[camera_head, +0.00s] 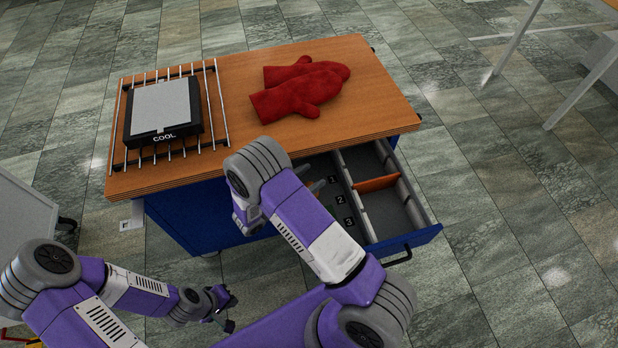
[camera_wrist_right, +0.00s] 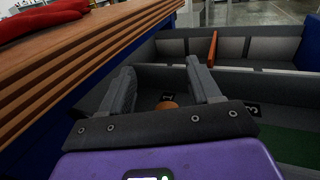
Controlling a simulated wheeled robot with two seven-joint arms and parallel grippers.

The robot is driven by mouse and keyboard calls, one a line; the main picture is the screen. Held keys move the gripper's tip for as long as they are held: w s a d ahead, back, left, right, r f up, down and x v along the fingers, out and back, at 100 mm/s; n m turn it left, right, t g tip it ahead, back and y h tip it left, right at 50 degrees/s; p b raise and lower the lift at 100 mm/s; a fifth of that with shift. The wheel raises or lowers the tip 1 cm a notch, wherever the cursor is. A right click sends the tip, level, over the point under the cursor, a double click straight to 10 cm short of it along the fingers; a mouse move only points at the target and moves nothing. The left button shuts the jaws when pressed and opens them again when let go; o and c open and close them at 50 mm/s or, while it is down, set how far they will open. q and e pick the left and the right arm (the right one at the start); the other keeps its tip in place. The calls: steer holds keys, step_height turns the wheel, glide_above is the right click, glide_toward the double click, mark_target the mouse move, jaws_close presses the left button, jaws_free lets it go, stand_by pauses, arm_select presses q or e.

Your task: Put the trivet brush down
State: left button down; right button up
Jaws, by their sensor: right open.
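My right gripper (camera_wrist_right: 160,80) is open in the right wrist view, with its fingers spread inside the open drawer (camera_head: 408,240). A small brown rounded piece (camera_wrist_right: 167,105) shows low between the fingers, apart from them as far as I can see; it may be part of the trivet brush, most of which is hidden. In the head view my right forearm covers much of the gripper and the drawer's near part. My left gripper (camera_head: 226,308) hangs low in front of the cabinet, away from the drawer; its jaws are too small to read.
The wooden top (camera_head: 230,80) carries a wire rack (camera_head: 222,105) with a black-and-grey block marked COOL (camera_head: 160,105), and red mitts (camera_head: 300,88). The wooden edge lies close beside my right gripper.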

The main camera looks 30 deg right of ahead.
steer(key=s+a+p, duration=0.1)
steer(key=s+a, duration=0.1)
steer(key=a, duration=1)
steer(key=shift+r+p, duration=0.15)
steer(key=shift+p, duration=0.2)
steer(key=shift+r, duration=0.1)
